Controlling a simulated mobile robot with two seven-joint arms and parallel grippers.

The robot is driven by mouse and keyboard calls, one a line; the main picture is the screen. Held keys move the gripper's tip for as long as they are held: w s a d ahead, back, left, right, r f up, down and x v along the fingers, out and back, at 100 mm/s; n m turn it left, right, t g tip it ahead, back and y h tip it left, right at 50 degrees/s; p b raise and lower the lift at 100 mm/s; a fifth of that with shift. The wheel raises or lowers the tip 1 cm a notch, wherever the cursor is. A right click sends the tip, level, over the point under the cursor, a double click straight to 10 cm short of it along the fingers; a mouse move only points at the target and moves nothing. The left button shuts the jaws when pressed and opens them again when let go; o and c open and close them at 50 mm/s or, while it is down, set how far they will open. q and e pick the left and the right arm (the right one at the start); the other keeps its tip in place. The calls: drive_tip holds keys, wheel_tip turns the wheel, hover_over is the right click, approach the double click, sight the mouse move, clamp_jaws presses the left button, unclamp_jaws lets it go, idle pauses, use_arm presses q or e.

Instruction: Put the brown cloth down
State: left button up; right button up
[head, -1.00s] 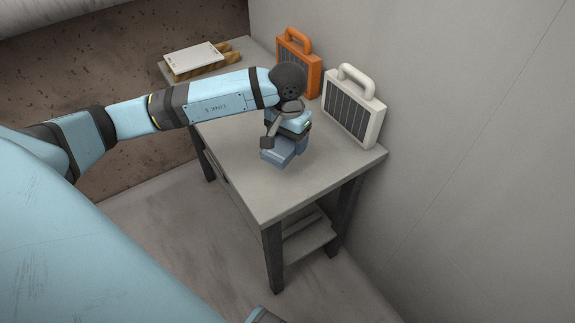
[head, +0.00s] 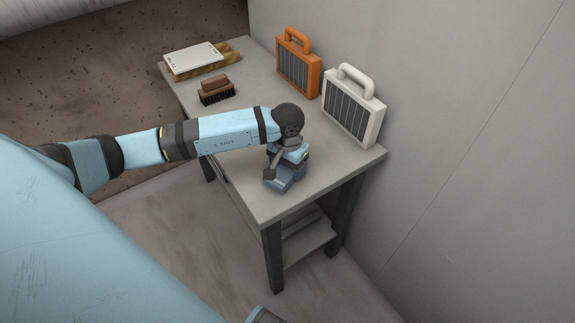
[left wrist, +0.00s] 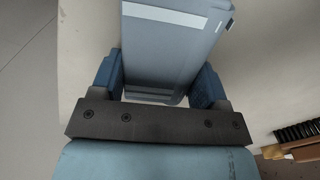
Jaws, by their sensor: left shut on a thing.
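I see no brown cloth in either view. My left gripper (head: 286,176) is over the near part of the grey table (head: 262,205). In the left wrist view, my left gripper (left wrist: 160,85) is shut on a blue-grey box-shaped thing (left wrist: 175,55) with a pale stripe, one finger on each side. In the head view the gripper and wrist mostly hide this thing. I cannot tell whether it touches the tabletop.
A brown brush (head: 215,88) with dark bristles lies farther back on the table. An orange handled case (head: 298,65) and a white handled case (head: 353,105) stand along the wall. A white slab (head: 193,57) lies on wooden pieces at the far end. The table's near corner is clear.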

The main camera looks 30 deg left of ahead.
use_arm(q)
drive_tip(key=shift+f, duration=0.25)
drive_tip(key=o, duration=0.8)
drive_tip(key=shift+r, duration=0.1)
wheel_tip(320, 180, up, 12)
drive_tip(key=shift+r, duration=0.2)
